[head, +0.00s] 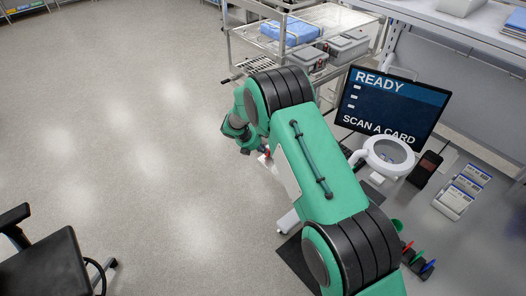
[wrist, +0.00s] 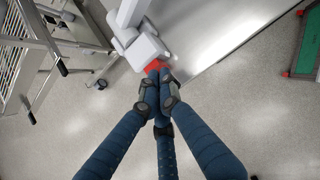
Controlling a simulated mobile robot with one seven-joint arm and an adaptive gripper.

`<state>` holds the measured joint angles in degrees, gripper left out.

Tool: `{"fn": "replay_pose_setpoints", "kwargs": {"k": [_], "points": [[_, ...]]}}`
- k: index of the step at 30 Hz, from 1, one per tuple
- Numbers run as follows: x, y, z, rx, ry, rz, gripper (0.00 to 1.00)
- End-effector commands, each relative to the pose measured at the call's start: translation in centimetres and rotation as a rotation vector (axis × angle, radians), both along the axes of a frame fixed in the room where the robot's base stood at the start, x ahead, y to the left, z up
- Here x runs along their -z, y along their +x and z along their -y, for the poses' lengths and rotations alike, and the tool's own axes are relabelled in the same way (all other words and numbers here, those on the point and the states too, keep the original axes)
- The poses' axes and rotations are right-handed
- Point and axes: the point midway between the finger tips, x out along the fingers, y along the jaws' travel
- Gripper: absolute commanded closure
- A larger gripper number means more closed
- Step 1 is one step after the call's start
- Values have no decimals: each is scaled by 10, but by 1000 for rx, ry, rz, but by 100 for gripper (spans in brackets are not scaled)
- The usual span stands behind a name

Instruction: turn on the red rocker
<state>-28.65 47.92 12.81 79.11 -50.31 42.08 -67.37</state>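The red rocker (wrist: 154,65) shows in the wrist view as a small red patch on the end of a white housing (wrist: 146,50) at the bench edge. My gripper (wrist: 159,76) has its blue fingers drawn together, their tips meeting right at the red patch and covering part of it. I cannot tell whether the tips touch it or which way the rocker is tipped. Nothing shows held between the fingers. In the head view a small red spot (head: 267,153) shows beside my arm, near a white part; my arm hides most of that area and the fingers.
A monitor (head: 393,104) reads "READY" and "SCAN A CARD". A ring magnifier (head: 388,157), a handheld device (head: 425,168) and pens (head: 418,262) are on the bench. A wire cart (head: 300,45) stands behind. A black chair (head: 45,268) is at lower left; the floor between is clear.

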Motion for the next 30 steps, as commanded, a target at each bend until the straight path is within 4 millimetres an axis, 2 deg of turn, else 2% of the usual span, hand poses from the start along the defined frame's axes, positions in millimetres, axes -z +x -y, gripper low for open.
{"fn": "replay_pose_setpoints", "kwargs": {"k": [17, 23, 27, 30], "points": [[-1, -3, -3, -1, 0, 0, 100], [0, -15, -15, -2, 0, -1, 100], [0, -29, -30, -3, 0, -1, 100], [-17, -31, -32, 0, 2, 2, 100]]}}
